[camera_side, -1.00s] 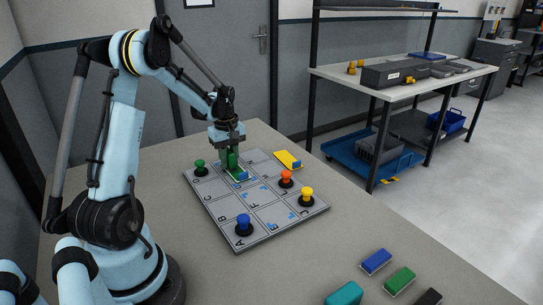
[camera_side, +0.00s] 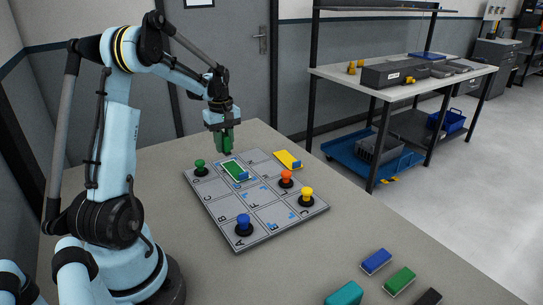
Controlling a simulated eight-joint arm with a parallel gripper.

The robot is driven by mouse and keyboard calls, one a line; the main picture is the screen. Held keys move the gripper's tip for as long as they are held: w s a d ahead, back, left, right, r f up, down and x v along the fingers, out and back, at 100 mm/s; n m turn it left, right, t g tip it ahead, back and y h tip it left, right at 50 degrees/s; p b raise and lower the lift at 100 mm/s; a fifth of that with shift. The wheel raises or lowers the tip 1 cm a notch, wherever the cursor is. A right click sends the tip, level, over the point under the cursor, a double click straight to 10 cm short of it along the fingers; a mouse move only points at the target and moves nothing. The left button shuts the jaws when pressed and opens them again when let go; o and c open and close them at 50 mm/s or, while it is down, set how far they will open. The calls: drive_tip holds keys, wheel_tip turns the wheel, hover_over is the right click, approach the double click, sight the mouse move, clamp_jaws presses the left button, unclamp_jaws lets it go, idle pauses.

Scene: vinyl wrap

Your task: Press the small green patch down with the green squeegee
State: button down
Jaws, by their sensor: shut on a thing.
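My gripper (camera_side: 222,125) is shut on the green squeegee (camera_side: 226,140), which hangs upright in the air above the back edge of the grey lettered board (camera_side: 258,218). The small green patch (camera_side: 236,171) lies on the board, in a cell near the back, with a pale border and a small blue piece (camera_side: 242,177) at its front right. The squeegee is apart from the patch, above and behind it. The fingertips are partly hidden by the gripper body.
Green (camera_side: 200,168), blue (camera_side: 243,225), orange (camera_side: 286,179) and yellow (camera_side: 306,197) knobs stand on the board. A yellow block (camera_side: 288,159) lies at its back right edge. Blue (camera_side: 376,262), green (camera_side: 399,281) and teal (camera_side: 345,294) blocks lie at the front right. The table between is clear.

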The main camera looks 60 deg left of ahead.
sight(224, 134)
drive_tip(key=shift+r, duration=2)
drive_tip(key=shift+d, duration=0.1)
